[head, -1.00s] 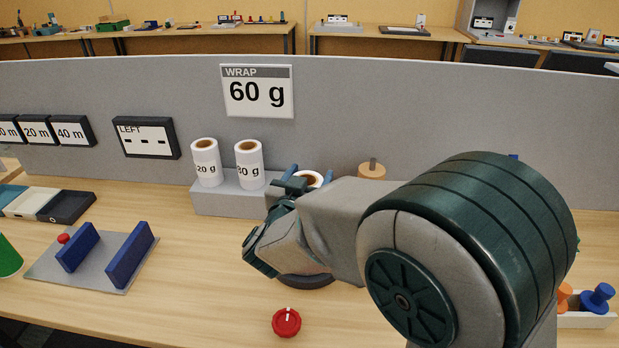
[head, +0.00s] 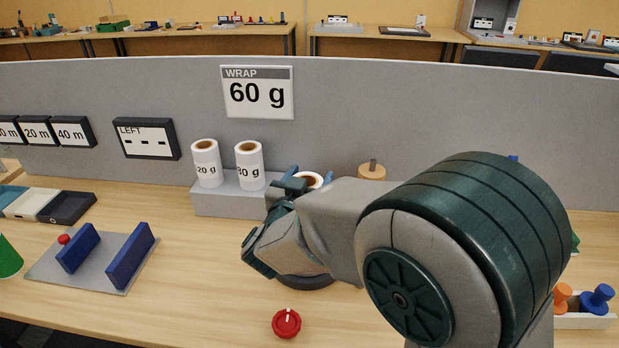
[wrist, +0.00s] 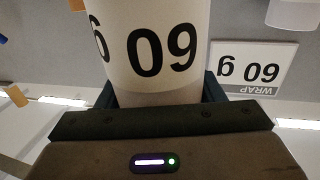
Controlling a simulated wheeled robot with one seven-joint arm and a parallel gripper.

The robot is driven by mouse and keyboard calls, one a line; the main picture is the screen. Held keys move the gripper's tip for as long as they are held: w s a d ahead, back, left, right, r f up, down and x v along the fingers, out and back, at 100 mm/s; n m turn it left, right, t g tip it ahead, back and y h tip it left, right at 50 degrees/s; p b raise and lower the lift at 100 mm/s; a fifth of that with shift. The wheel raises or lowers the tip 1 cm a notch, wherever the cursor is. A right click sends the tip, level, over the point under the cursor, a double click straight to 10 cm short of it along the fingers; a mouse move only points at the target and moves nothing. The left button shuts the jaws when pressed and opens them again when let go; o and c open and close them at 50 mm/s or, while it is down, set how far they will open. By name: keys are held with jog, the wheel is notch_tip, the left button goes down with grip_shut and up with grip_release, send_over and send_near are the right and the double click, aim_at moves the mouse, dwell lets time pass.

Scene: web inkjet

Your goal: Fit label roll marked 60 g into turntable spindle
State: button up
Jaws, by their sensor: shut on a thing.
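My gripper (wrist: 162,95) is shut on the label roll marked 60 (wrist: 160,45), which fills the top of the wrist view, its print upside down. In the head view my arm hides most of this roll; a white rim with a brown core (head: 310,179) shows just behind my gripper (head: 285,185). A dark round base (head: 305,282), perhaps the turntable, shows partly below my gripper. Its spindle is hidden behind my arm.
Two other white rolls (head: 206,163) (head: 249,166) stand on a grey block (head: 228,200). A red knob (head: 287,323) sits in front. A WRAP 60 g sign (head: 257,92) hangs on the grey partition. A plate with blue walls (head: 130,255) lies left; a pegged tray (head: 590,320) lies right.

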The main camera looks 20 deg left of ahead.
notch_tip(320, 180, down, 7)
jog(key=b, duration=0.5)
jog(key=shift+r, duration=0.15)
dwell(2.4)
jog(key=o, duration=1.5)
jog(key=shift+o, duration=0.2)
jog(key=shift+s, duration=0.1)
jog(key=shift+s, duration=0.25)
jog(key=s+d, duration=0.1)
jog(key=s, duration=1.2)
jog(key=shift+d+b, duration=0.15)
jog(key=shift+b, duration=0.2)
jog(key=shift+w+r, duration=0.1)
